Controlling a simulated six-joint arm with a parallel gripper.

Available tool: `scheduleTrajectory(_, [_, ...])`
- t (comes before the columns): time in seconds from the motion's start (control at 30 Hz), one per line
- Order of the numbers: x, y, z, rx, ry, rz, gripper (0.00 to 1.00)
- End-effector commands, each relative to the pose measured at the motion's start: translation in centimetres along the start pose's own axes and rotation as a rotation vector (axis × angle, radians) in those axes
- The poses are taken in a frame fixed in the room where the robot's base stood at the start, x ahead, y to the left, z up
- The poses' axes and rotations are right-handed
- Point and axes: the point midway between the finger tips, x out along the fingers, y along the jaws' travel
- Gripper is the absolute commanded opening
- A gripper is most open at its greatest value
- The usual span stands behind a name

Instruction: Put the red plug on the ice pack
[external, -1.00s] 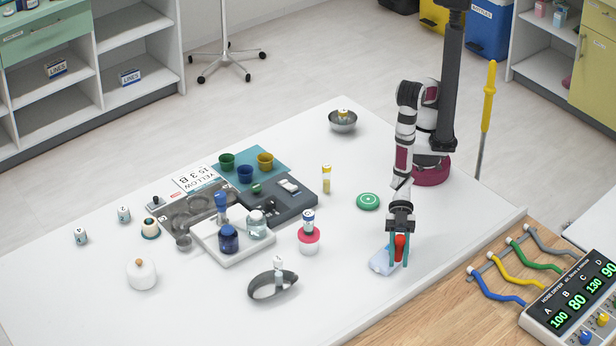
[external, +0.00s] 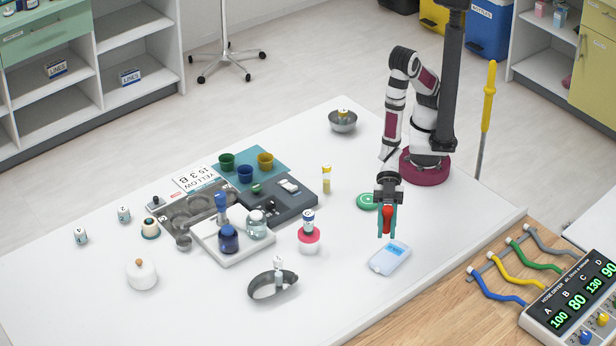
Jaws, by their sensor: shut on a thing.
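The red plug (external: 387,217) is between the teal fingers of my gripper (external: 386,228), which is shut on it. The gripper points down and holds the plug above the table, a little behind and above the ice pack in the picture. The ice pack (external: 390,258) is a pale blue and white flat pack lying on the white table, with its top in plain view. The plug appears apart from the pack. The lower end of the plug is partly hidden by the fingers.
A green disc (external: 367,201) lies just behind my gripper. A red-based vial holder (external: 309,242) and a grey kidney dish (external: 273,285) stand to the left. The hose dryer (external: 575,305) with coloured hoses is at the right. The white table (external: 340,315) is clear in front.

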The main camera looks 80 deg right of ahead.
Motion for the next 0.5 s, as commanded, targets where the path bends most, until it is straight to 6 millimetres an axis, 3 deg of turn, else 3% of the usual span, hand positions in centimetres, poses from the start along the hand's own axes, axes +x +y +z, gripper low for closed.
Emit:
scheduleTrajectory(0.2, [-4.0, 3.8, -1.5, 0.0, 0.002, 0.006, 0.0])
scheduleTrajectory(0.37, [-5.3, 5.1, -2.2, -0.015, 0.014, -0.036, 0.0])
scheduleTrajectory(0.5, [-6.3, 5.7, -2.5, -0.081, 0.031, -0.198, 0.0])
